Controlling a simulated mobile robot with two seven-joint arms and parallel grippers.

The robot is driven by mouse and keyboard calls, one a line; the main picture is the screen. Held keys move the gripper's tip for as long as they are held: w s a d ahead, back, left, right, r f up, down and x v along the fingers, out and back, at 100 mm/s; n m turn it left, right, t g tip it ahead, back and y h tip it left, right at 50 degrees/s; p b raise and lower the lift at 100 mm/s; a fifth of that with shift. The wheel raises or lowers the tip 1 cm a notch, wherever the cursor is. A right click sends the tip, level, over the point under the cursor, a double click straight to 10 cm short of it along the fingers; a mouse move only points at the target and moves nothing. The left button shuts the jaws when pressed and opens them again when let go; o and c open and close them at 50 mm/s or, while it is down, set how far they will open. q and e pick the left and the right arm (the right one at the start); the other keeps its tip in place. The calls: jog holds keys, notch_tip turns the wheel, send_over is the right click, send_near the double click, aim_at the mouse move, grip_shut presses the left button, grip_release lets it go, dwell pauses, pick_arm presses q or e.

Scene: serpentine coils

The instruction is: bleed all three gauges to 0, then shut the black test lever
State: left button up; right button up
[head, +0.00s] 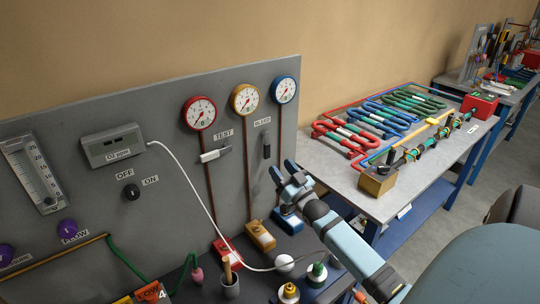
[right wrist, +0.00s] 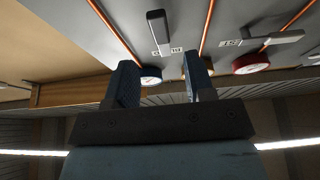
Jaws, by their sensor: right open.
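Three round gauges hang on the grey panel: red-rimmed (head: 199,113), yellow-rimmed (head: 244,99) and blue-rimmed (head: 285,89). Their needle readings are too small to tell. My left gripper is out of view.
Red (head: 226,250), yellow (head: 260,236) and blue (head: 288,220) blocks stand at the panel's foot under the pipes. A white cable (head: 192,185) loops down the panel. A bench with coloured coils (head: 375,125) stands at right.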

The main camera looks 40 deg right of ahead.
aim_at(268, 151)
jog(key=x, duration=0.6)
jog(key=shift+w+r+b, duration=0.1)
jog(key=shift+w+b, duration=0.15)
jog(key=shift+b, duration=0.1)
grip_shut()
